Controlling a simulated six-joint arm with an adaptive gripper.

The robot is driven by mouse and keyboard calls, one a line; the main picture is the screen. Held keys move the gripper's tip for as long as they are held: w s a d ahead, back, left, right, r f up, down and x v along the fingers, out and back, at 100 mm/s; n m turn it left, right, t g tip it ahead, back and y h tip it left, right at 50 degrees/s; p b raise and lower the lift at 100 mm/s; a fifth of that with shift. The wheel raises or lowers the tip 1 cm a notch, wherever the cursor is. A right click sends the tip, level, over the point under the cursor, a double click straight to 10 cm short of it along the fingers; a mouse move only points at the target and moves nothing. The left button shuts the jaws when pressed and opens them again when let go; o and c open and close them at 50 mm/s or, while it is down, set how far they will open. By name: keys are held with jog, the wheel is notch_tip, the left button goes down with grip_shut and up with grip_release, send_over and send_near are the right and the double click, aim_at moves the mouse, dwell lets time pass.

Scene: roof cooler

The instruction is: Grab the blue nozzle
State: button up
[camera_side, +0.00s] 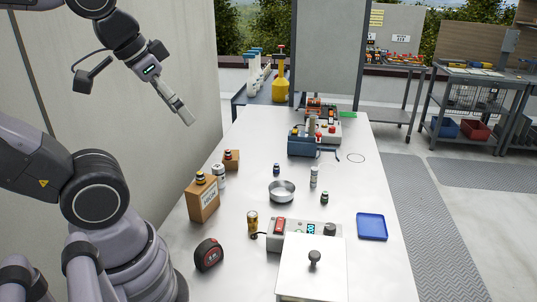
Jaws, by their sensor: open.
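No part is clearly recognisable as a blue nozzle at this size. A small dark blue piece (276,168) stands on the white table (240,262), behind the metal bowl (282,191). White bottles (254,72) with bluish tops stand on a bench at the back, left of a yellow bottle (280,87) with a red top. My gripper (187,117) is open and empty, high at the left, pointing down and right. It is well apart from the blue piece and the bottles.
A cardboard box (204,203), a tape measure (209,256), a brown can (253,224) and a white-lidded device (310,270) stand toward the front. A blue tray (372,227) lies at right. A blue machine (305,145) stands at the back. The table's right edge is mostly clear.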

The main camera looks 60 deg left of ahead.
jog(key=w+d+f+n+g+h, duration=0.1)
jog(key=w+d+n+h, duration=0.2)
jog(key=w, duration=0.4)
jog(key=w+d+f+n+g+h, duration=0.1)
jog(key=w+n+h, duration=0.2)
jog(key=w+n, duration=0.35)
jog(key=w+a+f+n+t+h, duration=0.2)
jog(key=w+a+n, duration=0.15)
jog(key=w, duration=0.65)
jog(key=n+t+y, duration=0.8)
jog(key=n, duration=1.5)
send_over(274, 169)
jog(key=s, duration=0.4)
notch_tip(274, 169, down, 29)
jog(key=shift+n, duration=0.3)
notch_tip(274, 169, down, 5)
jog(key=shift+s+r, duration=0.1)
jog(key=shift+r, duration=0.05)
jog(key=shift+f, duration=0.55)
jog(key=shift+f+x, duration=0.15)
jog(key=shift+x, duration=1.2)
jog(key=shift+f+x, duration=0.2)
jog(key=shift+x, duration=1.15)
